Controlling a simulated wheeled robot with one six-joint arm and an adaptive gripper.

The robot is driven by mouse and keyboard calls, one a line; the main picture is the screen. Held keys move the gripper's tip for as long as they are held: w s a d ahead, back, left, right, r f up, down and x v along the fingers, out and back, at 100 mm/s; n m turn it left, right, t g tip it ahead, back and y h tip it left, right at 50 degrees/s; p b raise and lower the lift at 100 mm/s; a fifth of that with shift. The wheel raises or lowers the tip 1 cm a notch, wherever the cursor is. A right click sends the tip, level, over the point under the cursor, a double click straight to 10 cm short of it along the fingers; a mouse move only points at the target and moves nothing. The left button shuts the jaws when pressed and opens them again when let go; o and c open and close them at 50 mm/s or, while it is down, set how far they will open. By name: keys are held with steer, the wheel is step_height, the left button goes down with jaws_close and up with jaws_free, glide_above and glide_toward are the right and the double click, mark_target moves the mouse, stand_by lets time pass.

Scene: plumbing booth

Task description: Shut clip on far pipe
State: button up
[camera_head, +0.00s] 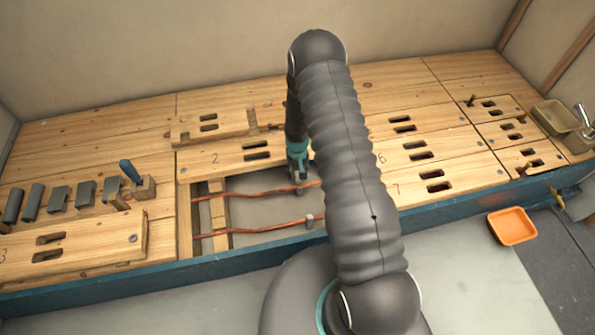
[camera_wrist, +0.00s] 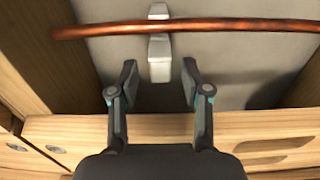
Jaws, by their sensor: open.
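Two copper pipes cross the open floor bay in the head view: the far pipe (camera_head: 250,194) and the near pipe (camera_head: 255,229). My gripper (camera_head: 299,186) is down by the far pipe, partly hidden by my arm. In the wrist view a pipe (camera_wrist: 220,26) runs across the top, with a pale grey clip (camera_wrist: 159,58) at it. My gripper (camera_wrist: 159,80) is open there, one finger on each side of the clip's lower part, with gaps on both sides. I cannot tell whether the clip is latched. Another grey clip (camera_head: 309,221) is on the near pipe.
A wooden joist (camera_head: 218,210) crosses the bay at left. Slotted floorboards (camera_head: 225,157) surround the bay, and one loose board (camera_head: 75,250) lies at left. Grey pieces (camera_head: 60,196) and a blue-handled tool (camera_head: 130,171) are at left. An orange tray (camera_head: 512,226) is at right.

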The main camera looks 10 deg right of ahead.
jaws_close()
steer(key=shift+s+t+b, duration=0.1)
steer(key=shift+t+b, duration=0.2)
steer(key=s+t+b, duration=0.1)
steer(key=t+b, duration=0.1)
steer(key=b, duration=0.1)
steer(key=t+b, duration=0.1)
steer(key=b, duration=0.1)
steer(key=s+t+b, duration=0.1)
steer(key=t+b, duration=0.1)
steer(key=b, duration=0.1)
steer(key=shift+s+f+t+b, duration=0.15)
steer(key=shift+s+t+b, duration=0.05)
steer(key=shift+t+b, duration=0.1)
steer(key=shift+s+r+t+b, duration=0.15)
steer(key=shift+s+t+b, duration=0.15)
steer(key=shift+t+b, duration=0.5)
steer(key=shift+s+r+t+b, duration=0.1)
steer(key=shift+s+t+b, duration=0.15)
steer(key=shift+t+b, duration=0.55)
